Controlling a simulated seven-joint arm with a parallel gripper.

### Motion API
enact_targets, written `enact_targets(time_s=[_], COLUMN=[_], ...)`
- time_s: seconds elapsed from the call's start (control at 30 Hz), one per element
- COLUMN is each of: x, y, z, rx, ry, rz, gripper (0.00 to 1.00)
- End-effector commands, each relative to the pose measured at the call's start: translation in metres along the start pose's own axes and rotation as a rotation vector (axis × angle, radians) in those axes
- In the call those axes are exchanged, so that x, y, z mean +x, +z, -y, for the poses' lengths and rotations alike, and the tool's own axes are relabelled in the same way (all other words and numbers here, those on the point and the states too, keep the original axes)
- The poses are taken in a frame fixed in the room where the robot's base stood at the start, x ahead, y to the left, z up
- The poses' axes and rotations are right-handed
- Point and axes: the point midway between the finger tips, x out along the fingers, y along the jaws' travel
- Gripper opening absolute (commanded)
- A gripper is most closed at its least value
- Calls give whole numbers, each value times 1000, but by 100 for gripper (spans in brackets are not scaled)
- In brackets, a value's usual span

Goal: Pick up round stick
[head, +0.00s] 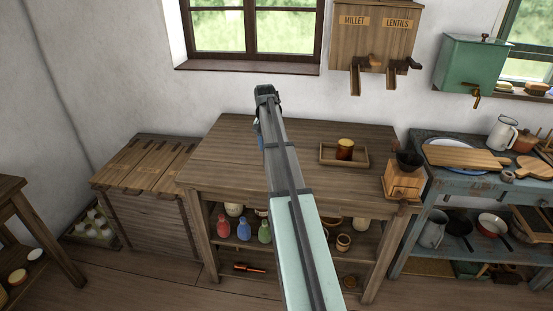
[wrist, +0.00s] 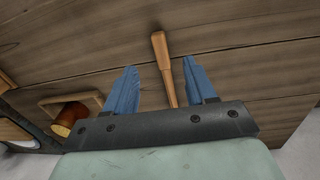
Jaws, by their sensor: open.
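The round stick (wrist: 161,52) shows in the wrist view as a light brown wooden rod with a thicker, rounded end. It lies on the dark plank table top (head: 235,147). My gripper (wrist: 163,80) has two blue fingers spread apart, with the stick between them in the picture and no visible contact with either. The stick's near part is hidden behind the gripper's dark front plate. In the head view my arm reaches over the table, with a little blue of my gripper (head: 258,135) showing beside it, and the stick is hidden there.
A small wooden tray (head: 327,158) with a brown jar (head: 345,149) stands right of my arm; both also show left in the wrist view. A wooden grinder (head: 404,180) stands at the table's right corner. The table's left part is clear. A wall and window stand behind.

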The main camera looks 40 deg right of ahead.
Motion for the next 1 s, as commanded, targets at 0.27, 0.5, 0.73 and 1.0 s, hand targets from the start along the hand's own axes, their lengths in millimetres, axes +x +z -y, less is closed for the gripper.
enact_targets(time_s=[0.27,0.5,0.73,1.0], x=[-33,4,37,50], y=[-41,-39,-40,-40], z=[-6,-4,-2,-1], rx=[-38,-39,-39,-39], ry=[-69,-69,-69,-69], rz=[-6,-4,-6,-7], gripper=[55,55,55,55])
